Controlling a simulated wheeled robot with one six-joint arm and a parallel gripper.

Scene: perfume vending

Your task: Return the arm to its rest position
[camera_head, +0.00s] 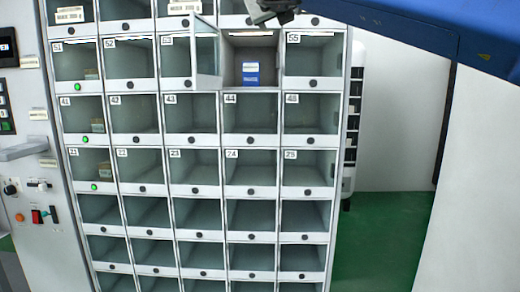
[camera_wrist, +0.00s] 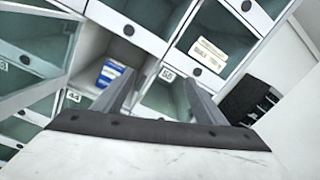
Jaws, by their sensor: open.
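My gripper (camera_wrist: 162,92) shows in the wrist view with its two fingers spread apart and nothing between them. In the head view only part of the gripper (camera_head: 268,10) shows at the top edge, in front of the upper cabinet row. A blue and white box (camera_head: 251,73) stands in the open compartment to the left of the one marked 55; the box also shows in the wrist view (camera_wrist: 110,73), beyond the left finger and apart from it. That compartment's clear door (camera_head: 207,55) is swung open to the left.
The locker cabinet (camera_head: 222,141) has rows of clear-doored compartments, several holding small boxes. A control panel (camera_head: 35,185) with buttons and a handle stands at left. A white and black unit (camera_head: 353,120) stands at right. Green floor (camera_head: 385,235) is clear there.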

